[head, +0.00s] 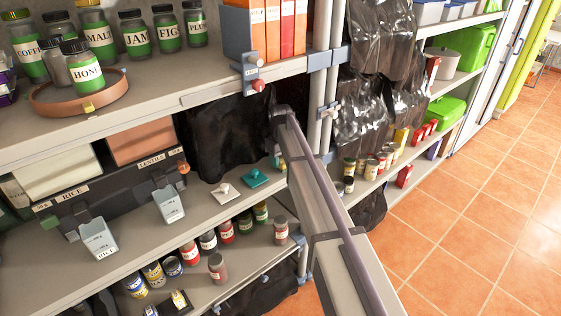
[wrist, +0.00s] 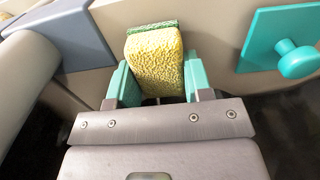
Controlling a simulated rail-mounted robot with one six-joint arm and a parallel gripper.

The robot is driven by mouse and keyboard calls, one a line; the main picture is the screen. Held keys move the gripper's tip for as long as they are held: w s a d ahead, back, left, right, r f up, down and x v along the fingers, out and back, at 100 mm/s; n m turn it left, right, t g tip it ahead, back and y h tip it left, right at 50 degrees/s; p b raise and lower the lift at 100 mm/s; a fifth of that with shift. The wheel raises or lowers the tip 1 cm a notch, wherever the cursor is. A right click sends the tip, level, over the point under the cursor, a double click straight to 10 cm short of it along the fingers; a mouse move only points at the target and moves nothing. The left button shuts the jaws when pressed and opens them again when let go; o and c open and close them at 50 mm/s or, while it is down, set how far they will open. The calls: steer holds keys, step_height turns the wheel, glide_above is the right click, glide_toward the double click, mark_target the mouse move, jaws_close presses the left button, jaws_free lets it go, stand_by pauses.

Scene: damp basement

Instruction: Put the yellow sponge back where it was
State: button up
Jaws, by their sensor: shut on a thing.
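The yellow sponge (wrist: 155,58), with a green layer along its far edge, stands between the teal fingers of my gripper (wrist: 155,82) in the wrist view. My gripper is shut on it. Behind it is a beige shelf edge; I cannot tell whether the sponge touches it. A teal square plate with a round knob (wrist: 283,42) is to the right of the sponge, apart from it. The teal plate also shows in the head view (head: 257,178). There my forearm hides most of my gripper, and I cannot make out the sponge clearly.
A pale upright post (wrist: 28,68) and a dark grey clamp (wrist: 72,35) stand close on the left in the wrist view. In the head view, a white knobbed plate (head: 226,193), scoops (head: 169,204) and small jars (head: 217,267) crowd the lower shelves. Black plastic (head: 222,135) hangs behind.

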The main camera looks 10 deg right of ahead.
mark_target(281, 158)
steer(key=o, duration=0.9)
steer(key=shift+f, duration=0.1)
steer(key=shift+c, duration=0.2)
step_height(281, 158, up, 8)
steer(key=p, duration=0.8)
steer(key=s+m, duration=0.5)
steer(key=s, duration=2.9)
steer(key=shift+s+m, duration=0.3)
steer(key=shift+d+f, duration=0.1)
